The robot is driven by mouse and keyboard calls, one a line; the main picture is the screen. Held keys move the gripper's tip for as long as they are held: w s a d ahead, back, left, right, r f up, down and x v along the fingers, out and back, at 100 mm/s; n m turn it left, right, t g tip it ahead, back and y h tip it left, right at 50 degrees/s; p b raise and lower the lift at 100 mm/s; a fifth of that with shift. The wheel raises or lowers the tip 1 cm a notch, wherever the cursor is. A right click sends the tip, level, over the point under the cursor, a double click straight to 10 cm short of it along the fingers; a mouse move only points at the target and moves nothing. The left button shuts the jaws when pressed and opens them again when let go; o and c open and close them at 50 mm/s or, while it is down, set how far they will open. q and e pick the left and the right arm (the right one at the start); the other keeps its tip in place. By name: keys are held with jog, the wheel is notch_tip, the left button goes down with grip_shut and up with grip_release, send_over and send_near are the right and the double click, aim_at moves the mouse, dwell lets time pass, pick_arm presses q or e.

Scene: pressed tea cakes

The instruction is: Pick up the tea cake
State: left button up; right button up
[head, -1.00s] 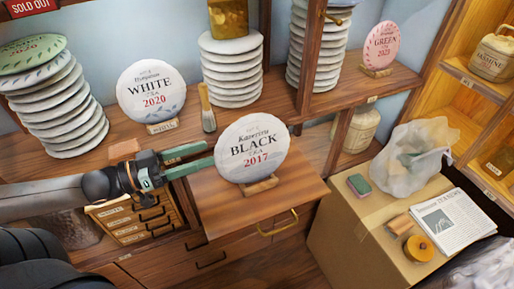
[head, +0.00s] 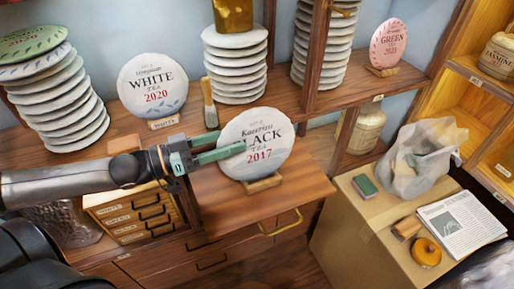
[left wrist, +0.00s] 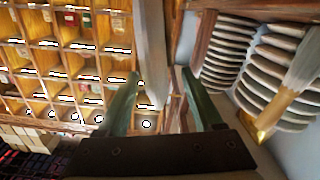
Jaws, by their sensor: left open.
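The round white tea cake (head: 270,160) marked "BLACK TEA 2017" stands upright on a small wooden stand (head: 263,184) on a pulled-out wooden board. My left gripper (head: 232,142) is open at its left edge. One green finger crosses in front of the cake's face and covers part of the lettering; the other finger's tip seems to pass behind the rim. In the left wrist view, a pale edge-on slab, apparently this cake (left wrist: 152,45), shows between the open fingers (left wrist: 160,75), with gaps on both sides. My right gripper is not in view.
The white tea cake (head: 152,85) and a brush (head: 208,103) stand on the shelf behind. Stacked cakes (head: 235,65) and a wooden post (head: 318,55) are also behind. Small drawers (head: 130,215) lie below my left arm. A cardboard box (head: 365,240) stands at right.

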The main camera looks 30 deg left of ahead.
aim_at(248, 135)
pick_arm(q)
jog(key=shift+b+x, duration=0.75)
jog(key=shift+x, duration=0.5)
jog(key=shift+b+x, duration=0.3)
jog(key=shift+x, duration=0.65)
jog(key=shift+s+d+r, duration=0.1)
jog(key=shift+d+r, duration=0.05)
jog(key=shift+c, duration=0.3)
grip_shut()
jog(key=shift+r, duration=0.1)
